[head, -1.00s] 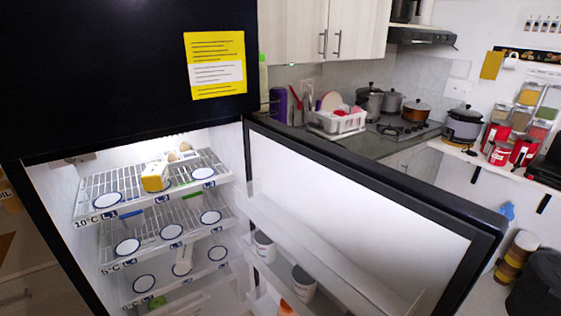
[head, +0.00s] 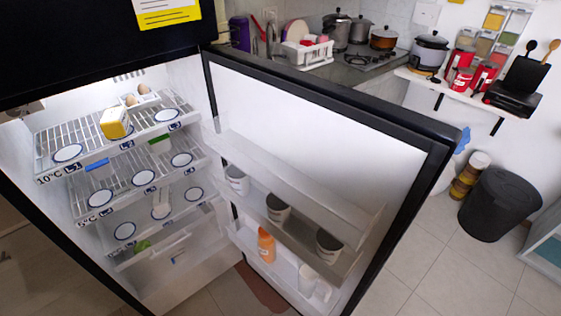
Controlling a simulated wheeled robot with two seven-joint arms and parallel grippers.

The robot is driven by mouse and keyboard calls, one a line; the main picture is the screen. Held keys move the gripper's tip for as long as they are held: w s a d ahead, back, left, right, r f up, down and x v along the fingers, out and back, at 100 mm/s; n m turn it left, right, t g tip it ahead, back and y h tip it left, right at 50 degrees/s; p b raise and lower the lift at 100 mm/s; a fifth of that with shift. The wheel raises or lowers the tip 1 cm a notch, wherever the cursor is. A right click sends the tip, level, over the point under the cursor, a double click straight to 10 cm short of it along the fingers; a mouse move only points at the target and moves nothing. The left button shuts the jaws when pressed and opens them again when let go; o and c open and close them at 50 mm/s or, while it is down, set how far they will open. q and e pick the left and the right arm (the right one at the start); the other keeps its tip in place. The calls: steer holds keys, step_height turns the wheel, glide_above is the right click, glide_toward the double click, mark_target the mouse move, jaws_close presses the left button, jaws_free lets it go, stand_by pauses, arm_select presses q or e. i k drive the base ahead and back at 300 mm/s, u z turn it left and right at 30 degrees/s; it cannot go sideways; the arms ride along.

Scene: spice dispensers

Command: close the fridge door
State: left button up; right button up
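The fridge door (head: 310,120) stands wide open in the head view. It is hinged beside the lit compartment and swings out to the right. Its inner side faces me, with a black frame and clear shelves (head: 300,185). The shelves hold several cups and an orange bottle (head: 266,245). The fridge compartment (head: 130,170) is open on the left, with wire shelves, round white plates and a yellow-and-white carton (head: 115,122). Neither of my grippers is in view.
A black bin (head: 499,204) and stacked jars (head: 469,176) stand on the floor right of the door. Tiled floor (head: 420,240) is free between door and bin. A counter (head: 345,72) with pots and a dish rack (head: 306,50) lies behind the door.

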mark_target(355, 166)
steer(key=k, duration=1.65)
steer(key=z, duration=1.35)
steer(key=i, duration=3.85)
steer(key=u, duration=3.65)
steer(key=i, duration=0.45)
steer(key=z, duration=0.05)
